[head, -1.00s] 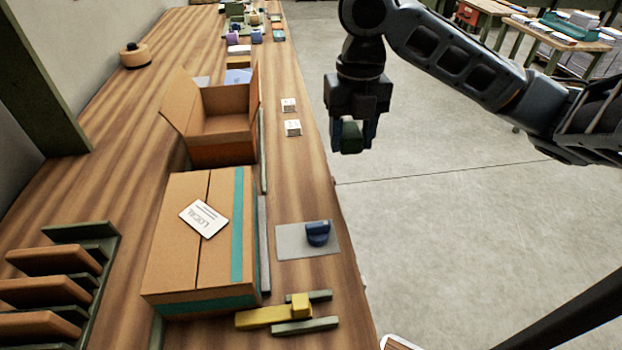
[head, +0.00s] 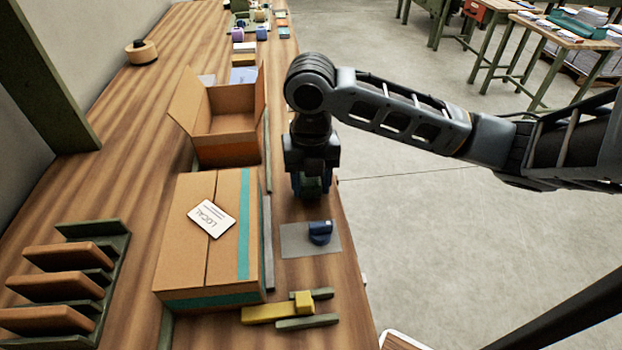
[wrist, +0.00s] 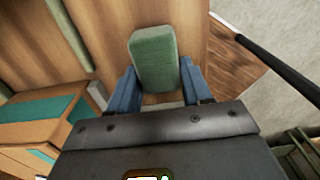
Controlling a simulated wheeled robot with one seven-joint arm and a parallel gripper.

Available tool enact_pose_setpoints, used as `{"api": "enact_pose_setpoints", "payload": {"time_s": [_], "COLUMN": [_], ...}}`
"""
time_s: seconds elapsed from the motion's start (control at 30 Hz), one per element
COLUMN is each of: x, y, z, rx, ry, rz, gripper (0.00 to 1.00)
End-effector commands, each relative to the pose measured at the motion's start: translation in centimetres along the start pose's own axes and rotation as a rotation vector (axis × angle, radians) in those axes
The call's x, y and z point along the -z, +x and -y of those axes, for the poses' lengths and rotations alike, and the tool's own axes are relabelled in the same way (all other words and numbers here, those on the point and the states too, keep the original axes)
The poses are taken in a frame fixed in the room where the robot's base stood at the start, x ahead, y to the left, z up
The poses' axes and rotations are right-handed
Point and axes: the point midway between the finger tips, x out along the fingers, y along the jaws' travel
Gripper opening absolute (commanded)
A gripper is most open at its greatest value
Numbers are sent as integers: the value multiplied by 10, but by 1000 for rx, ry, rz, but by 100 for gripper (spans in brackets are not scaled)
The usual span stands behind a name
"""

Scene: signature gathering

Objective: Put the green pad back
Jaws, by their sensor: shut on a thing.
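My gripper (head: 312,190) is shut on the green pad, a rounded block seen end-on in the wrist view (wrist: 155,58) between my two blue fingers. In the head view the pad is mostly hidden by my gripper. My gripper hangs over the right side of the wooden bench, just beyond a flat grey mat (head: 292,246). A dark blue stamp-like block (head: 320,232) sits on the mat's right part. I cannot tell how far the pad is above the bench.
A closed carton (head: 185,250) with teal tape and a "LOCAL" card stands left of the mat. An open carton (head: 228,150) stands behind it. A yellow piece (head: 270,313) lies between green rails (head: 306,322) in front. The bench's right edge is close to my gripper.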

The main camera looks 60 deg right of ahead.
Motion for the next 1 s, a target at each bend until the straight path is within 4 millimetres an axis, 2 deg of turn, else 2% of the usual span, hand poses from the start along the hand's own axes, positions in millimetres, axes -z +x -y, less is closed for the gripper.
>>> {"api": "enact_pose_setpoints", "payload": {"time_s": [0.27, 0.3, 0.53, 0.83, 1.0], "x": [0, 0, 0, 0, -1], "y": [4, 3, 2, 0, -16], "z": [0, 0, 0, 0, 0], "rx": [0, 0, 0, 0, 0], "ry": [0, 0, 0, 0, 0], "rz": [1, 0, 0, 0, 3], "gripper": [24, 51, 73, 74, 74]}}
